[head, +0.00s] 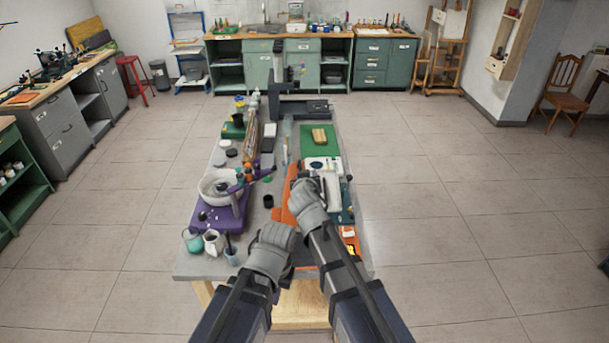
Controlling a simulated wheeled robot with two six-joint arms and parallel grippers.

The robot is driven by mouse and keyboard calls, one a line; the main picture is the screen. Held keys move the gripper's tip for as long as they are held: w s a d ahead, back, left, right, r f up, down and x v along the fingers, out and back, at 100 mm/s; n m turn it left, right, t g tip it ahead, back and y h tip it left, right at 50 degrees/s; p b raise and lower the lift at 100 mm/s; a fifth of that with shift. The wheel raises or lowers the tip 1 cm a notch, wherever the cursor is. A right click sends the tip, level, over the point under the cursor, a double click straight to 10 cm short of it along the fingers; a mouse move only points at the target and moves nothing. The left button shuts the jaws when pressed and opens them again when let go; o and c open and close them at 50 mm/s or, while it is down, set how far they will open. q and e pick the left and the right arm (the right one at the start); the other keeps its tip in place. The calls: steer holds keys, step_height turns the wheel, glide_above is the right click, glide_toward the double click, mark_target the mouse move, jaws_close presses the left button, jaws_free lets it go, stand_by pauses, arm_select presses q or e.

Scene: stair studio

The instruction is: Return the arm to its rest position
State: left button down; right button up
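My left gripper (275,238) is over the near end of the worktable (200,262). Its grey wrist housing faces me and hides the fingers, so I cannot tell whether it is open or shut. My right gripper (303,184) reaches farther over the table, beside an orange item (287,216). Its fingers are also mostly hidden behind the wrist, and I cannot tell whether they hold anything.
A purple stand with a white bowl (208,192) is left of my grippers. A teal pot (193,240), a white jug (213,242) and a cup (231,255) stand at the near left edge. A green mat (309,148) lies farther back. Open floor surrounds the table.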

steer(key=s+d+f+m+g+h, duration=0.2)
steer(key=s+d+f+g, duration=0.4)
steer(key=s+d+f, duration=0.4)
steer(key=s+d+f+g+y, duration=0.1)
steer(key=s+d+f+g, duration=0.15)
steer(key=s, duration=0.45)
steer(key=s+d+f+g+y, duration=0.1)
steer(key=s+g+y, duration=0.1)
steer(key=s+g, duration=0.35)
steer(key=s+a+f+n+b, duration=0.2)
steer(key=s+a+f+b, duration=0.2)
steer(key=f+b, duration=0.3)
steer(key=s+a+f+n+h+b, duration=0.1)
steer(key=s+a+f+n+b, duration=0.1)
steer(key=s+a+f+b, duration=0.2)
steer(key=a+f+b, duration=0.3)
